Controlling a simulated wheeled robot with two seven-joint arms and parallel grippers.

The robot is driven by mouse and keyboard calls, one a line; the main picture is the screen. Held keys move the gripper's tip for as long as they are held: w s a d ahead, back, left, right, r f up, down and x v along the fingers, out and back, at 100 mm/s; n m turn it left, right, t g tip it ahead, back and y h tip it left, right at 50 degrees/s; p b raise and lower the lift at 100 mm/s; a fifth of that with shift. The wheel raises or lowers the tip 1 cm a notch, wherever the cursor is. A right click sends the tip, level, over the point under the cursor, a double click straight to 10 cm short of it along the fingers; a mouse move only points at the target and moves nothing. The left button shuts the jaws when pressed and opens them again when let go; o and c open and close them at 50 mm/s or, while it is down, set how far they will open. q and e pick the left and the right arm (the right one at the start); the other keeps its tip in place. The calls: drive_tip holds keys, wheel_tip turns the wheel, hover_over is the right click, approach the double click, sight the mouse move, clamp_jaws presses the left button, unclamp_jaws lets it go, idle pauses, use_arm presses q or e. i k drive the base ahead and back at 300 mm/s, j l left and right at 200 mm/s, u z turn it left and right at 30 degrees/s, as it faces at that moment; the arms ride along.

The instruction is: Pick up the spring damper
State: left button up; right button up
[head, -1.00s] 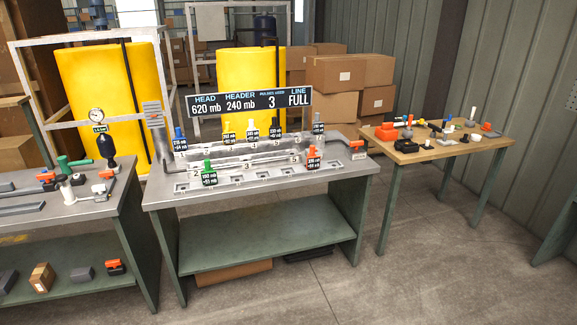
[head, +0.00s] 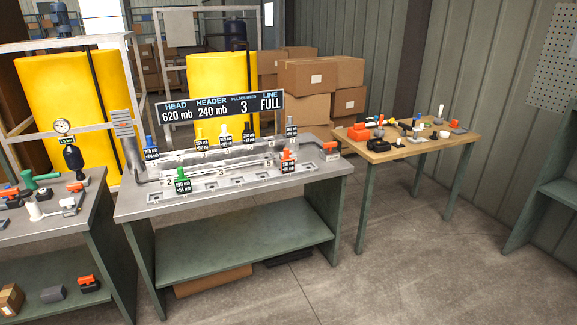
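I cannot tell which part is the spring damper; the parts are small at this distance. On the middle bench (head: 140,203), a metal rail carries upright parts with black labels: a blue one (head: 148,143), a yellow one (head: 199,134), a white one (head: 223,131), a black one (head: 249,128) and a grey one (head: 290,122). In front of them stand a green one (head: 181,175) and an orange one (head: 287,155). Several small mixed parts, including an orange block (head: 358,131), lie on the wooden table (head: 400,152) to the right. Neither gripper is in view.
A left bench (head: 92,200) holds a gauge (head: 62,127) and fittings. A sign (head: 222,107) stands over the middle bench. Yellow tanks (head: 72,95) and cardboard boxes (head: 305,75) are behind. A green bench (head: 562,190) stands at the right edge. The floor (head: 400,265) in front is clear.

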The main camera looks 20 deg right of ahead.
sight(287, 164)
drive_tip(key=i+z, duration=0.1)
drive_tip(key=i, duration=0.35)
drive_tip(key=i+j+z, duration=0.1)
drive_tip(key=i, duration=0.35)
